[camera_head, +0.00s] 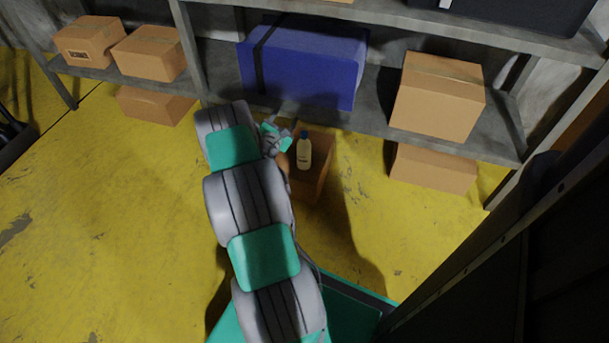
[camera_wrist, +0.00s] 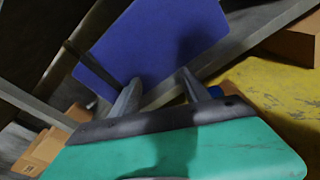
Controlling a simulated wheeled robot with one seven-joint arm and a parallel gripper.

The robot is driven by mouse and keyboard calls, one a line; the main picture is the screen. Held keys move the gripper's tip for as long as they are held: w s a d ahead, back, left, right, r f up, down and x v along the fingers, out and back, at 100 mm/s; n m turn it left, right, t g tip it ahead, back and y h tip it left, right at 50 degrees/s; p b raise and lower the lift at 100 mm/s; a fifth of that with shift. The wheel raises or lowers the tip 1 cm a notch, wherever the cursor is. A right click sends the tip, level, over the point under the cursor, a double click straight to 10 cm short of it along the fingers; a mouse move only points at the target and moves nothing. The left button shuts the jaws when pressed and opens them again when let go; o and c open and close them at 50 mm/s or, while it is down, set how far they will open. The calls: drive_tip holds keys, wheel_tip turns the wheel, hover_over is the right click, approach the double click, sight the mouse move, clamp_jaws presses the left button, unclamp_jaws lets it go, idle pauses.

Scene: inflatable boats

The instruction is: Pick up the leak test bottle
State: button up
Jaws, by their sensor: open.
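The leak test bottle (camera_head: 304,153) is pale cream with a blue cap and a label. It stands upright on a brown box on the floor, in front of the shelf. In the wrist view a small blue patch, which looks like its cap (camera_wrist: 217,92), shows just right of the right finger; the rest is hidden behind my gripper's body. My gripper (camera_wrist: 160,77) is open, with nothing between its two grey fingers. In the head view my gripper (camera_head: 277,137) is just left of the bottle, apart from it as far as I can tell; its fingers are hard to make out.
The brown box (camera_head: 315,187) under the bottle has little free top. An orange-brown item (camera_head: 283,164), mostly hidden by my arm, is beside the bottle. Behind, the grey shelf (camera_head: 378,112) holds a blue case (camera_head: 305,62) and cardboard boxes (camera_head: 438,95). The yellow floor (camera_head: 380,225) to the right is clear.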

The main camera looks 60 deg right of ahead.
sight(305, 132)
drive_tip(key=s+f+n, duration=0.1)
drive_tip(key=f+n, duration=0.1)
drive_tip(key=f, duration=0.1)
drive_tip(key=s+d+f+n+b, duration=0.1)
drive_tip(key=s+f, duration=0.1)
drive_tip(key=f, duration=0.2)
drive_tip(key=s+f+n+t+h+b, duration=0.1)
drive_tip(key=s+f+n, duration=0.1)
drive_tip(key=f, duration=0.1)
drive_tip(key=shift+s+d+f+n, duration=0.2)
drive_tip(key=shift+f+n, duration=0.1)
drive_tip(key=b+x, duration=0.3)
drive_tip(key=x, duration=0.4)
drive_tip(key=shift+f, duration=0.2)
drive_tip(key=shift+d+r, duration=0.1)
drive_tip(key=shift+d, duration=0.05)
clamp_jaws()
drive_tip(key=shift+r, duration=0.1)
